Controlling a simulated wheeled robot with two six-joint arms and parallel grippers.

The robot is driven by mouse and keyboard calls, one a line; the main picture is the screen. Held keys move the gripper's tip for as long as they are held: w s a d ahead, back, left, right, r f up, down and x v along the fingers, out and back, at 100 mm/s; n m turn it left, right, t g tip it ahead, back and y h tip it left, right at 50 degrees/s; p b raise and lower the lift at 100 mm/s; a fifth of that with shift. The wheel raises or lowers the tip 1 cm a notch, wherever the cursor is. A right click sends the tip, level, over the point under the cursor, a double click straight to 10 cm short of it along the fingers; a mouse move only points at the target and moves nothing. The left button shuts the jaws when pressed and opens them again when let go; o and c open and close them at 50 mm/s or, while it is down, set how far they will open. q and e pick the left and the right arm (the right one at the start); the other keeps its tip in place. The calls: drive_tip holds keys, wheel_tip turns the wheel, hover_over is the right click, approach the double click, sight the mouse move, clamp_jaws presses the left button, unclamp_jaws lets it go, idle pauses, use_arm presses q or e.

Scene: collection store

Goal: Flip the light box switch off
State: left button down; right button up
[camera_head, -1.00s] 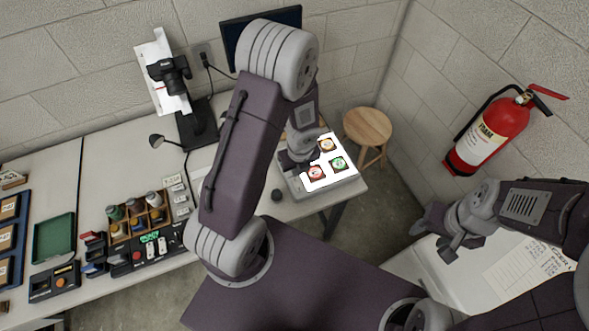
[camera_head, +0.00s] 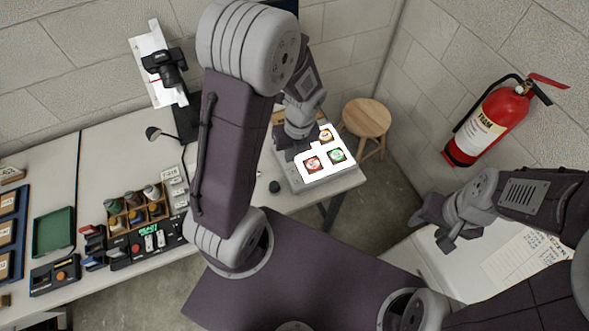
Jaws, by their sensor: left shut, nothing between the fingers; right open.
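The light box (camera_head: 318,180) stands at the right end of the table, its top panel glowing white. Several small coloured pieces lie on the panel, among them a red one (camera_head: 312,164) and a green one (camera_head: 337,155). My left gripper (camera_head: 291,152) is shut and empty, over the left side of the light box; its fingertips are small and partly dark here, and I cannot tell whether they touch the box. The switch cannot be made out. My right gripper (camera_head: 433,229) is open and empty, well to the right, above a white surface.
A wooden stool (camera_head: 367,117) stands behind the light box. A fire extinguisher (camera_head: 488,125) hangs on the right wall. A camera on a stand (camera_head: 165,68), a small lamp (camera_head: 153,133), a spool rack (camera_head: 137,215) and a green tray (camera_head: 53,232) are to the left.

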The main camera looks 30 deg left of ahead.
sight(294, 172)
use_arm(q)
drive_tip(key=w+b, duration=0.1)
drive_tip(key=w+f+t+b, duration=0.1)
drive_tip(key=b, duration=0.1)
drive_tip(key=shift+w+d+f+n, duration=0.1)
drive_tip(key=shift+w+d+n, duration=0.2)
drive_tip(key=shift+d, duration=0.1)
use_arm(e)
wheel_tip(294, 172, down, 6)
use_arm(q)
drive_tip(key=shift+s, duration=0.1)
drive_tip(key=f+b, duration=0.1)
drive_tip(key=f, duration=0.3)
drive_tip(key=a+f+b, duration=0.1)
drive_tip(key=f+b, duration=0.1)
drive_tip(key=f, duration=0.3)
drive_tip(key=w+f+b, duration=0.1)
drive_tip(key=f, duration=0.3)
drive_tip(key=shift+w+a+f+b, duration=0.1)
drive_tip(key=shift+a+f+b, duration=0.15)
drive_tip(key=shift+f+b, duration=0.1)
drive_tip(key=shift+f, duration=0.15)
use_arm(e)
wheel_tip(294, 172, down, 4)
drive_tip(key=shift+f, duration=0.25)
